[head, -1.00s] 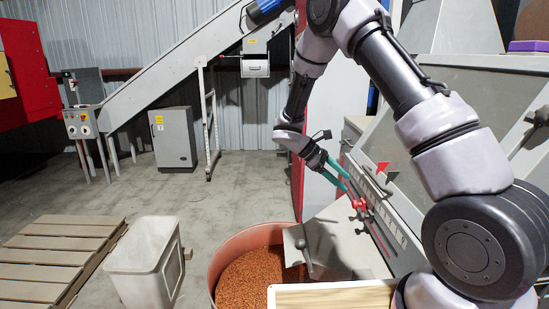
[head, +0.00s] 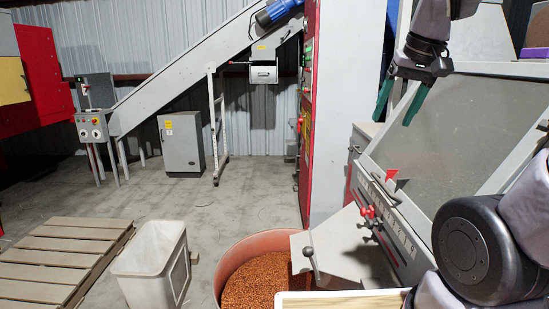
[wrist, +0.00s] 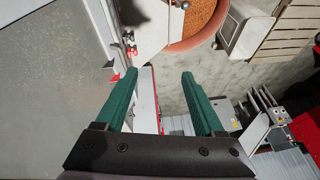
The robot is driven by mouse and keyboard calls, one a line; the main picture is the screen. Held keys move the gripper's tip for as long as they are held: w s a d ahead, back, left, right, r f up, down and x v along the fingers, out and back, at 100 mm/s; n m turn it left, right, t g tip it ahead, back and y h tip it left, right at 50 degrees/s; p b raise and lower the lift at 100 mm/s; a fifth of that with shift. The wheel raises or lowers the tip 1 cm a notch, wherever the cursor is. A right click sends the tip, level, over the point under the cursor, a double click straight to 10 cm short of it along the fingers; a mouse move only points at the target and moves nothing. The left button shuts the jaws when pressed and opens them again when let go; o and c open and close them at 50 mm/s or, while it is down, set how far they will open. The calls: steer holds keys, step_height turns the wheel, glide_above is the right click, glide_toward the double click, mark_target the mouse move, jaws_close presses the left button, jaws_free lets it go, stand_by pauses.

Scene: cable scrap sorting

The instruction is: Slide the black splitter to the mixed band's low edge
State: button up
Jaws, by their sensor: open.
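My gripper (head: 391,122) is open and empty, with two green fingers, up in the air above the sorting machine's slanted side. In the wrist view my gripper (wrist: 160,74) also has nothing between its fingers. The numbered scale strip (head: 403,240) runs along the machine's lower edge. Red clamp knobs (head: 371,212) sit at its rail, clear of my fingers; they also show in the wrist view (wrist: 131,49). A red flag (head: 391,174) and a dark flag (head: 403,182) stand close together above the strip. I cannot make out which part is the black splitter.
A round bin of orange-brown granules (head: 265,282) stands below the grey chute plate (head: 342,243). A white bin (head: 152,260) and a wooden pallet (head: 60,250) are at left. A red and grey cabinet (head: 335,110) stands behind the machine. The air around my fingers is clear.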

steer(key=s+m+t, duration=0.1)
steer(key=s+r+t, duration=0.1)
steer(key=s+r+m, duration=0.1)
steer(key=shift+s+a+r+m+t+y, duration=0.25)
steer(key=shift+s+m+t+y, duration=0.05)
steer(key=shift+s+t+y, duration=0.1)
